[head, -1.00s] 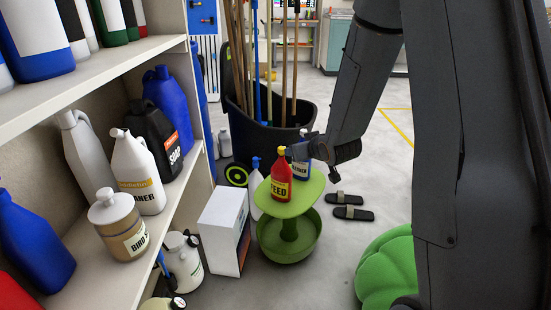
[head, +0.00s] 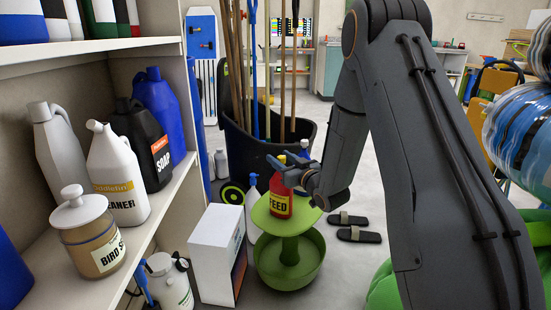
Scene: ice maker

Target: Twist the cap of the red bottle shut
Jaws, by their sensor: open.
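The red bottle (head: 281,199) with a yellow "FEED" label stands upright on the green two-tier stand (head: 263,218). My gripper (head: 280,166) is open and comes from the right at the height of the bottle's neck and cap. Its fingers overlap the neck in the head view and hide part of it. I cannot tell whether they touch it or how tight the cap sits.
A white box (head: 213,255) and a shelf with jugs stand left. A black bin (head: 245,150) with poles is behind. Slippers (head: 358,235) lie on the floor to the right.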

